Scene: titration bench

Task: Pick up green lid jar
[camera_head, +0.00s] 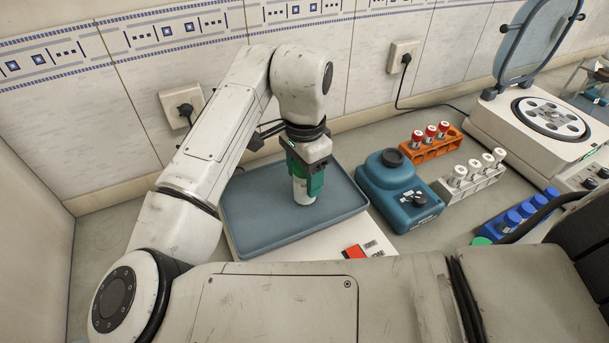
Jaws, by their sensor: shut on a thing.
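My gripper (306,184) points down over the blue-grey tray (250,214) of a white bench device. It is shut on a small white jar (302,192), whose lower part shows between and below the green fingers. The jar is upright, low over the tray. I cannot tell whether its base touches the tray. Its lid is hidden by the gripper or cannot be told apart from the green fingers.
Right of the tray stand a teal mixer (398,190), an orange rack (436,148) with red-capped tubes, a white rack (470,184) with white-capped tubes, and a blue rack (513,220). An open centrifuge (520,125) is at far right. A tiled wall is behind.

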